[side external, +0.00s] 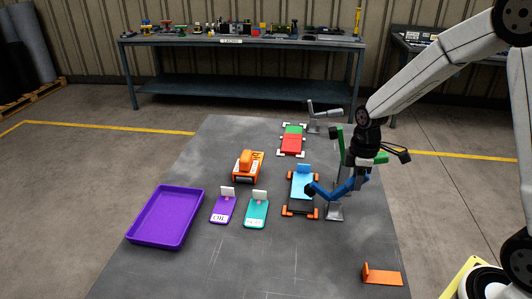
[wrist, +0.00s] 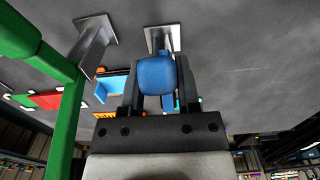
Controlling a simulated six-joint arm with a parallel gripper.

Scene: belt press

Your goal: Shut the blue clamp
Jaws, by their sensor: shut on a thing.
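The blue clamp (side external: 340,191) stands on a grey metal post beside the right side of the blue-and-black belt fixture (side external: 300,187). Its blue arm reaches left over the fixture, and its dark tip (side external: 310,190) is near the fixture; I cannot tell whether they touch. My gripper (side external: 364,168) is at the right, raised end of the blue arm. In the wrist view my gripper (wrist: 158,88) has its two dark fingers on either side of the blue handle end (wrist: 157,74), shut on it. The handle hides most of the clamp there.
A green clamp (side external: 349,146) stands close behind my gripper; its green bar (wrist: 62,115) fills the wrist view's left. A red-and-green fixture (side external: 291,140), orange block (side external: 248,164), purple tray (side external: 166,216), two tagged plates (side external: 256,209) and orange bracket (side external: 382,276) lie around. The front middle is clear.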

